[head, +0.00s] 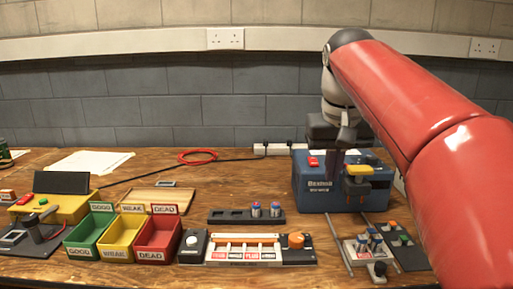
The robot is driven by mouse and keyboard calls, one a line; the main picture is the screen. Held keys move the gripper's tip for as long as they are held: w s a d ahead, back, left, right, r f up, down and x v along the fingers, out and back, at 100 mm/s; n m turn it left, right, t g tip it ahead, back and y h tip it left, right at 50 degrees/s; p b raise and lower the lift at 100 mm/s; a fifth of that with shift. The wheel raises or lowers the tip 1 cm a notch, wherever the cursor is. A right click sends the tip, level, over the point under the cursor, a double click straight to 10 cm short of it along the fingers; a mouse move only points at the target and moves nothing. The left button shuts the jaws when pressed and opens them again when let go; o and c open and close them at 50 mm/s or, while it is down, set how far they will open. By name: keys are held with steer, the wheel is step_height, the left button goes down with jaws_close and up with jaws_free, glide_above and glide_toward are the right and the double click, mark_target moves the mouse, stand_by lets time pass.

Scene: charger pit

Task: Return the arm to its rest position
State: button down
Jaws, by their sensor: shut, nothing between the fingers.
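My red arm (405,105) reaches in from the right and bends down at a grey and white wrist. My gripper (336,172) points down in front of the blue box (313,198) at the back right of the bench. Its dark fingers look together, with nothing seen held in them. The arm hides part of the box's surroundings and the right end of the bench.
Green, yellow and red bins (158,238) stand at the left. A charger panel (244,254) lies at front centre, with a dark rack (246,216) holding two cells behind it. A small board (368,246) sits at right. Bare wood (225,183) shows at centre back.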

steer(key=s+d+f+t, duration=0.1)
steer(key=s+f+t, duration=0.2)
steer(key=s+f, duration=1.5)
step_height(320, 180, down, 4)
steer(key=shift+r, duration=0.1)
steer(key=shift+s, duration=0.1)
